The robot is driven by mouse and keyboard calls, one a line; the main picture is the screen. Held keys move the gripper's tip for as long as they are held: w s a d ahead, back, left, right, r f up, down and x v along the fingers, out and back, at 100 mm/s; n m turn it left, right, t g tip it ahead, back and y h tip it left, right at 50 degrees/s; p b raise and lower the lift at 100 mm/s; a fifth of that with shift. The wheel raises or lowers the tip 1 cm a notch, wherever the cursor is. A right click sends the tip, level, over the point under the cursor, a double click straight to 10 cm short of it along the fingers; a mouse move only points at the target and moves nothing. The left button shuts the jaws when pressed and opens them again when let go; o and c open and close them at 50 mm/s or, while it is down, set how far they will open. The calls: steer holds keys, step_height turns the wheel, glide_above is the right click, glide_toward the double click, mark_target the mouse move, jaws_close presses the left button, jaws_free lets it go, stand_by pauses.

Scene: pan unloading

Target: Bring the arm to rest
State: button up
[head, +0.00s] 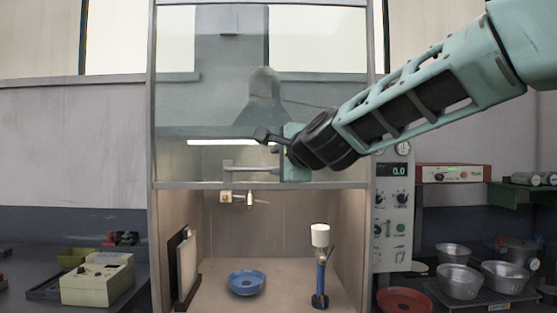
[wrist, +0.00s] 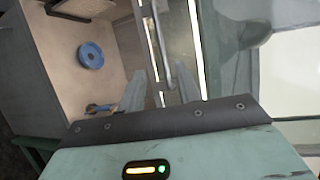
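My arm reaches in from the upper right in the head view. My gripper (head: 267,150) is in front of the raised glass sash (head: 330,90) of the fume hood, close to its lower edge. In the wrist view my gripper (wrist: 160,82) has its two fingers apart, with nothing seen held between them. A metal bar handle (head: 245,166) on the sash is close to the fingers; it also shows ahead of them in the wrist view (wrist: 153,35). I cannot tell whether they touch it.
Inside the hood are a blue round dish (head: 246,282) and a blue burner-like stand with a white top (head: 320,237). Metal pans (head: 459,281) and a red dish (head: 404,301) are on the right. A beige device (head: 97,283) is on the left bench.

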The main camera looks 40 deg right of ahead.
stand_by(0.4)
steer(key=s+a+f+n+g+y, duration=0.45)
steer(key=a+f+n, duration=0.35)
steer(key=a+f, duration=0.25)
steer(key=s+a+f+n+g+y, duration=0.3)
steer(key=s+a+f+n+g, duration=0.15)
steer(key=a+f+n, duration=0.5)
steer(key=s+a+f+n+g+h, duration=0.2)
steer(key=s+f+n, duration=0.3)
steer(key=s, duration=0.5)
steer(key=s+a+f+n+g+h, duration=0.2)
steer(key=s+f+n+g, duration=0.2)
steer(key=s+f+n, duration=0.2)
steer(key=s+f, duration=0.2)
steer(key=s, duration=0.1)
steer(key=shift+s+g, duration=0.3)
steer(key=shift+s, duration=0.1)
steer(key=shift+n, duration=0.25)
